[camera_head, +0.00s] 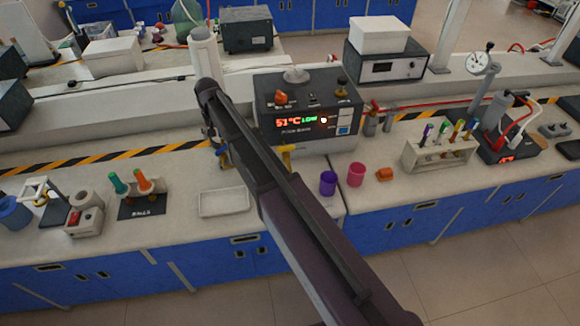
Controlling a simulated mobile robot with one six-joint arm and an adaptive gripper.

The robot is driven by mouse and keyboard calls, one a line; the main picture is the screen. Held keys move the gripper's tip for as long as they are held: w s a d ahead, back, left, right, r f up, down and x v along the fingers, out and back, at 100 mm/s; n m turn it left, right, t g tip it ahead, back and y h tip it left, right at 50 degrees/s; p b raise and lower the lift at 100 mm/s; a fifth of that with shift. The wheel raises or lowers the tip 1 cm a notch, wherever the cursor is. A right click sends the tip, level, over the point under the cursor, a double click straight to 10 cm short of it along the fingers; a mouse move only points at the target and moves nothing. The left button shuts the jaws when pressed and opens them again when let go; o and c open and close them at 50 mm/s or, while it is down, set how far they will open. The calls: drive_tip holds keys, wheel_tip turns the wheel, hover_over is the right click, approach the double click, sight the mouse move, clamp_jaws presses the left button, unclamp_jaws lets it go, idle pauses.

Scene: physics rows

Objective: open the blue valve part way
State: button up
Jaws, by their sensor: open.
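My dark arm crosses the middle of the view and bends down at its far end. My gripper (214,141) seems to be the small dark end below that bend, open, over the bench; its fingers are too small to make out well. A small handle with blue and yellow on it (223,157) shows close to the gripper, left of my arm. It may be the blue valve, but I cannot tell its setting or whether the gripper touches it. A yellow handle (288,151) shows right of my arm, partly hidden by it.
A control box (340,108) with a lit display stands behind my arm. A white tray (224,213) lies at the bench front. Purple (328,184) and pink (356,175) cups stand to the right. A tube rack (438,154) stands farther right. Red tubing runs along the back.

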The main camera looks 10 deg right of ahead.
sight(221, 148)
drive_tip(key=shift+r+p, duration=3.85)
drive_tip(key=shift+r, duration=0.3)
drive_tip(key=s+d+f+b, duration=0.4)
drive_tip(key=s+d, duration=0.6)
drive_tip(key=s, duration=0.1)
drive_tip(key=s+d+f+b, duration=0.4)
drive_tip(key=s+d, duration=0.6)
drive_tip(key=shift+s+d+f, duration=0.2)
drive_tip(key=shift+s, duration=0.15)
